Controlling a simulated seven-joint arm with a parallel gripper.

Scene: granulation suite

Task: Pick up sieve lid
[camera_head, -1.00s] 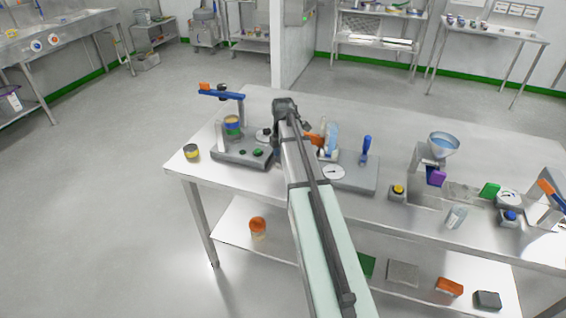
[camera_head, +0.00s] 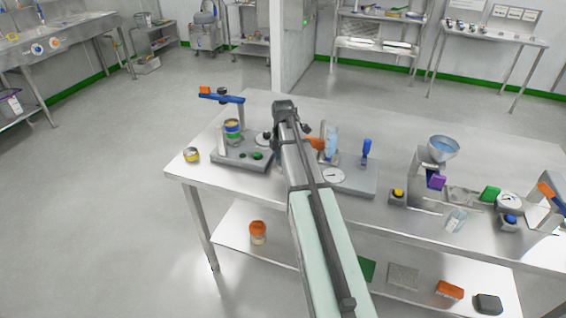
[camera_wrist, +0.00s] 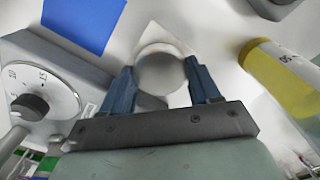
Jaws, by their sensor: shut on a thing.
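The sieve lid (camera_wrist: 161,74) is a round grey-white disc in the middle of the wrist view. My gripper (camera_wrist: 161,78) has its two blue fingers on opposite sides of it and is shut on it. In the head view my arm covers the fingertips and the lid.
A yellow-banded jar (camera_head: 191,155) stands near the table's left corner. Right of my arm are an orange-and-blue item (camera_head: 331,144), a blue-handled tool (camera_head: 366,148) and a funnel (camera_head: 443,146). In the wrist view, a dial (camera_wrist: 38,90) and a yellow cylinder (camera_wrist: 282,78) flank the gripper.

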